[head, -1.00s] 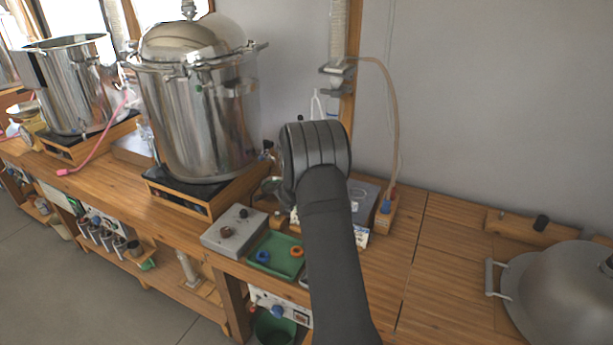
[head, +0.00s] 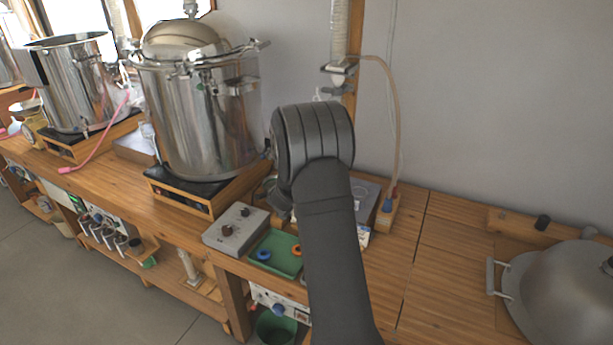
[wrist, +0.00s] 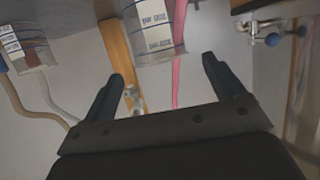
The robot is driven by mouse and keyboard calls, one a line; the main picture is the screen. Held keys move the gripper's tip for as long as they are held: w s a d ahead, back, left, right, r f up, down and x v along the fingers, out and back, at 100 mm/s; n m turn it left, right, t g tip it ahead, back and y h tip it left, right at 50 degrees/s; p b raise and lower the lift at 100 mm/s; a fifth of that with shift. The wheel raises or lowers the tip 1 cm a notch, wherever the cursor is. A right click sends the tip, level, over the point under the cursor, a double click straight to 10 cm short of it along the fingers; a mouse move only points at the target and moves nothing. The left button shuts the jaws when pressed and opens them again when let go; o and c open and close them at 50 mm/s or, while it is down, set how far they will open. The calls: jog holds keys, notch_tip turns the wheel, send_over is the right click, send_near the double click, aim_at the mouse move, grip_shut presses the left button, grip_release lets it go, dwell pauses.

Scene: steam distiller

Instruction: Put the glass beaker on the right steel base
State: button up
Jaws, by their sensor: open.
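In the wrist view, my gripper (wrist: 162,70) has its two dark fingers spread apart with nothing between them. A clear glass beaker (wrist: 153,30) with a white printed label shows just beyond the fingertips, at the top middle. Its upper part in the picture is cut off. A second labelled clear vessel (wrist: 28,48) is at the upper left. In the head view, my arm hides the gripper and most of what is behind it. A grey steel base (head: 368,192) shows partly to the right of my arm on the bench.
A large lidded steel pot (head: 205,110) stands left of my arm. A grey control box (head: 236,231) and green tray (head: 275,252) lie at the front edge. A small block with a tube (head: 388,212) is right of the steel base. A grey dome (head: 565,290) is far right.

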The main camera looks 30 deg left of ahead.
jog(key=v, duration=0.5)
jog(key=x, duration=1.1)
jog(key=shift+w+f, duration=0.2)
jog(key=shift+w, duration=0.1)
jog(key=shift+w+a+r, duration=0.1)
jog(key=shift+w+a, duration=0.05)
jog(key=shift+w, duration=0.1)
jog(key=shift+s+r, duration=0.1)
jog(key=shift+r, duration=1.45)
